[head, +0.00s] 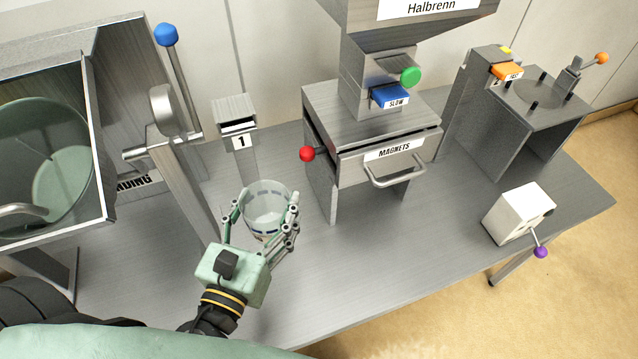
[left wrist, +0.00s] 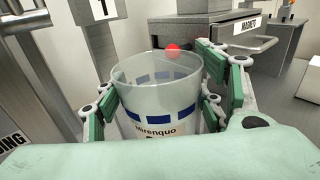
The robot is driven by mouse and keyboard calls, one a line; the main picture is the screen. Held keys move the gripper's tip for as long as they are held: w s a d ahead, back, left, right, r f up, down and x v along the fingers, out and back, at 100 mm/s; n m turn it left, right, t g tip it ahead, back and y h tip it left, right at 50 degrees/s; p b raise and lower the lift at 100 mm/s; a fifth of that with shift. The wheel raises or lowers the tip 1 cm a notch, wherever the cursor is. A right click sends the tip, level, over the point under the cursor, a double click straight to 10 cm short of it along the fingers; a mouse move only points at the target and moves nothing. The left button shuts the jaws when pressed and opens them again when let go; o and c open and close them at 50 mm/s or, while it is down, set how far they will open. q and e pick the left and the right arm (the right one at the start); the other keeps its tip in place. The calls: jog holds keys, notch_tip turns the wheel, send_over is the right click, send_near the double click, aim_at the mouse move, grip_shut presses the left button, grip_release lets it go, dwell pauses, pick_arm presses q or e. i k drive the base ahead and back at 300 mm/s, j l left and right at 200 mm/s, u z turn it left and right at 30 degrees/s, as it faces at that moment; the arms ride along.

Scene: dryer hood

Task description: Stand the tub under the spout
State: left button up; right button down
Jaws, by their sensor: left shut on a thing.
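The tub (head: 267,203) is a clear, open-topped cup with blue marks, upright at the middle of the bench. My right gripper is not in view.
A grey hopper machine with a "MAGNETS" drawer (head: 394,150) and a red knob (head: 307,154) stands right of the tub. A lever with a blue knob (head: 166,34) rises at left. A white box (head: 518,213) sits at right. The front bench is clear.

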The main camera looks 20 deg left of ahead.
aim_at(356, 187)
jog(key=i+l+u, duration=0.25)
jog(key=l+u, duration=0.15)
jog(key=l, duration=0.95)
jog(key=l+u, duration=0.4)
jog(key=l, duration=1)
